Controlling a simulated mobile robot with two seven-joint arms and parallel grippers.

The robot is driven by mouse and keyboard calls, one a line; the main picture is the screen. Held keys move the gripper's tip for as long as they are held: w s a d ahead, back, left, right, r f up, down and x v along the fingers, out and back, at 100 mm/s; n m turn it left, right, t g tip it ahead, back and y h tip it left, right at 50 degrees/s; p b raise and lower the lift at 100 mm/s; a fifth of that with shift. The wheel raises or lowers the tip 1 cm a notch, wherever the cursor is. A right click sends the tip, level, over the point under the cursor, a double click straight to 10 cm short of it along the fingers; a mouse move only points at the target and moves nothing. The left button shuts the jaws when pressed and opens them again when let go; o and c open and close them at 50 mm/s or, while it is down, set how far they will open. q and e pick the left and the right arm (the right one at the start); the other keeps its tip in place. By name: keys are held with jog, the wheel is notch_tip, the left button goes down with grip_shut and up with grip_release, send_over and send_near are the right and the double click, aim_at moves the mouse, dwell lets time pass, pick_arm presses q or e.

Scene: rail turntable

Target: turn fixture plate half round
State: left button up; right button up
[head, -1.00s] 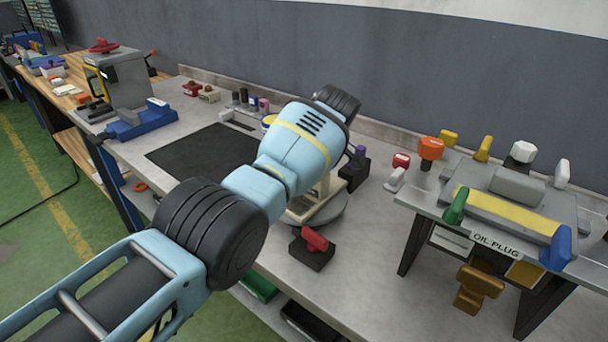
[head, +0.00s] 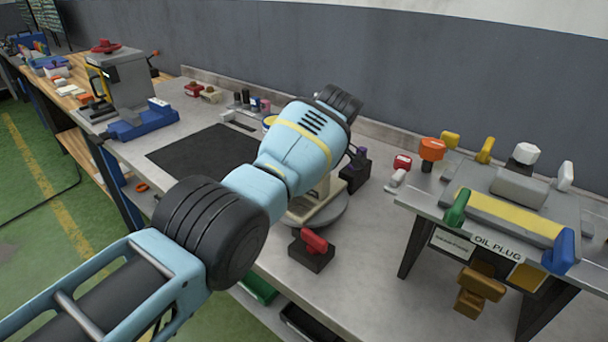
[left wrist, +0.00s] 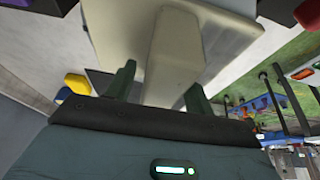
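The round grey turntable (head: 338,214) stands on the workbench, partly hidden behind my left arm. The cream fixture plate (head: 300,208) lies on it, and a cream upright part (head: 326,187) rises beside my arm. In the left wrist view the cream fixture (left wrist: 172,55) fills the upper middle. My left gripper (left wrist: 160,92) has its two green fingers apart, one on each side of a tapering cream part. A gap shows by the left finger; contact at the right finger is unclear. In the head view my left fingers are hidden. My right gripper is not in view.
A dark block with a red handle (head: 312,249) sits in front of the turntable. A black block (head: 354,174) is behind it. A raised stand marked OIL PLUG (head: 500,246) is at the right. A dark mat (head: 195,155) lies left; a grey machine (head: 122,80) stands beyond.

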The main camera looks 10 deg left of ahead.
pick_arm(q)
jog(key=v, duration=0.7)
jog(key=shift+s+d+r, duration=0.1)
jog(key=shift+d+r, duration=0.05)
jog(key=shift+r, duration=0.2)
jog(key=shift+f, duration=0.1)
